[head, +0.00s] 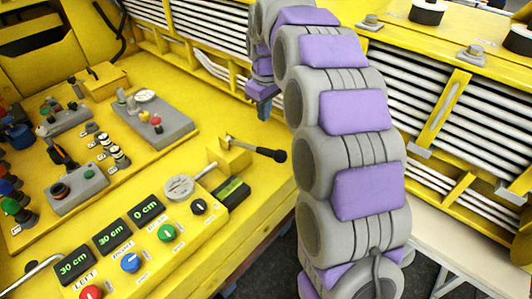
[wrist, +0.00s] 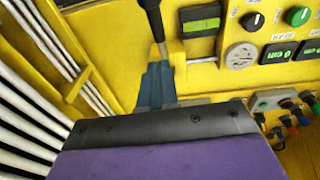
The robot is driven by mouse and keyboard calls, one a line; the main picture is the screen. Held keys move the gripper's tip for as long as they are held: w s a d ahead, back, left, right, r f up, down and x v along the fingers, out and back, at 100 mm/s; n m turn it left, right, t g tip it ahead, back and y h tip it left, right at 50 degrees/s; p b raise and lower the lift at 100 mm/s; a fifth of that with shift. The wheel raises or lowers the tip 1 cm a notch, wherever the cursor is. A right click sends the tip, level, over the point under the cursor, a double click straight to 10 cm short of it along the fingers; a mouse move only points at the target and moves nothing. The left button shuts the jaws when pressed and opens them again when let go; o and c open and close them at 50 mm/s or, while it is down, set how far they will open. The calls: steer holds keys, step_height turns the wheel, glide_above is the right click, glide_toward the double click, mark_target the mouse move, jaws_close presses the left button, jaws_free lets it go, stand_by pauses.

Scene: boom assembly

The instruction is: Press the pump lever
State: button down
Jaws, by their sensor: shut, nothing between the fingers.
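The pump lever (head: 255,149) is a thin metal rod with a black knobbed handle. It sticks out to the right from a yellow block (head: 232,155) at the right end of the yellow console. In the wrist view the lever (wrist: 150,18) enters from the top edge, and its rod runs down to just beyond the fingertips. My gripper (head: 263,108) shows behind the lever in the head view, partly covered by my arm. Its blue-grey fingers (wrist: 156,80) are shut and empty in the wrist view. I cannot tell whether they touch the lever.
The console carries a round gauge (head: 179,187), a dark box with a green display (head: 232,192), coloured knobs and green number displays (head: 146,208). A yellow frame with white slats (head: 455,95) stands behind and to the right. Open floor shows beside the console.

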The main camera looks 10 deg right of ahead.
steer(key=shift+s+a+r+t+b, duration=0.1)
steer(key=shift+s+r+t+b, duration=0.05)
steer(key=shift+s+r+b, duration=0.35)
steer(key=shift+s+a+r+t+b, duration=0.15)
steer(key=shift+s+r+b, duration=0.1)
steer(key=shift+r+b, duration=0.35)
steer(key=shift+d+f, duration=0.1)
steer(key=shift+f, duration=0.05)
steer(key=b, duration=0.3)
glide_above(266, 151)
steer(key=f, duration=1.2)
steer(key=shift+s+a, duration=0.15)
steer(key=shift+a, duration=0.05)
steer(key=shift+s+d+f, duration=0.1)
steer(key=shift+d+f, duration=0.2)
steer(key=shift+f, duration=0.4)
